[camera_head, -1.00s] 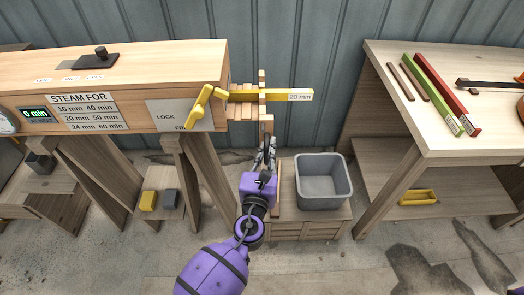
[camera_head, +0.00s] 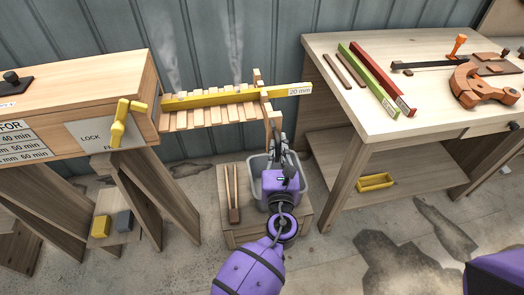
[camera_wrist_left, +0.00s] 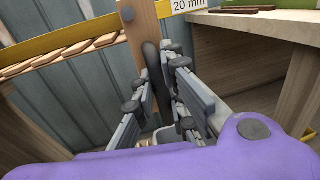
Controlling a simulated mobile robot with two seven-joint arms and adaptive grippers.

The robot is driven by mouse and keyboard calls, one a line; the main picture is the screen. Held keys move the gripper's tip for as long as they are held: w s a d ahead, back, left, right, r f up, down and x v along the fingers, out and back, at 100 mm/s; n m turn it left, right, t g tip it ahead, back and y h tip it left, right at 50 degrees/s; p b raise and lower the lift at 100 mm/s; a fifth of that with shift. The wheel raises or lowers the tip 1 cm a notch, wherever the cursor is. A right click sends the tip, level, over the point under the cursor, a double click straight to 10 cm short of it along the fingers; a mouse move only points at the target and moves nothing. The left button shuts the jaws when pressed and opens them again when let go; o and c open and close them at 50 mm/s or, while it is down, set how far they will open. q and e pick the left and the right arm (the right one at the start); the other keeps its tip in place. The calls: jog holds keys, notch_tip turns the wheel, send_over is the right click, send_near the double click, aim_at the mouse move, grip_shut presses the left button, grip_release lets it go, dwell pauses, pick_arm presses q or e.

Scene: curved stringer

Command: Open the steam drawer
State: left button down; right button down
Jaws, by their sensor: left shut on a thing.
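The steam drawer (camera_head: 213,115) is a slatted wooden rack drawn out of the right end of the wooden steam box (camera_head: 75,95), with steam rising over it. A yellow strip (camera_head: 230,96) marked 20 mm lies along the slats. The yellow lock lever (camera_head: 118,125) stands upright on the box front. My left gripper (camera_head: 278,143) is shut on the drawer's end handle (camera_head: 272,108); in the left wrist view the fingers (camera_wrist_left: 165,85) close around a dark part beside the wooden end post (camera_wrist_left: 142,35). My right gripper is not in view.
A grey bin (camera_head: 258,175) and wooden tongs (camera_head: 233,210) stand on a low crate behind my left arm. A workbench (camera_head: 335,110) to the right holds green and red strips, clamps and small blocks. A yellow tray (camera_head: 375,181) sits on its lower shelf.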

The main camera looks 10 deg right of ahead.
pick_arm(q)
jog(key=shift+d, duration=1.5)
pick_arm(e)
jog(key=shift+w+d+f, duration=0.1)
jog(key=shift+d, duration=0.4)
pick_arm(q)
jog(key=c, duration=1.8)
grip_release()
jog(key=shift+o, duration=0.2)
jog(key=s+a, duration=0.2)
jog(key=s, duration=1)
jog(key=shift+a, duration=0.2)
jog(key=shift+w, duration=0.1)
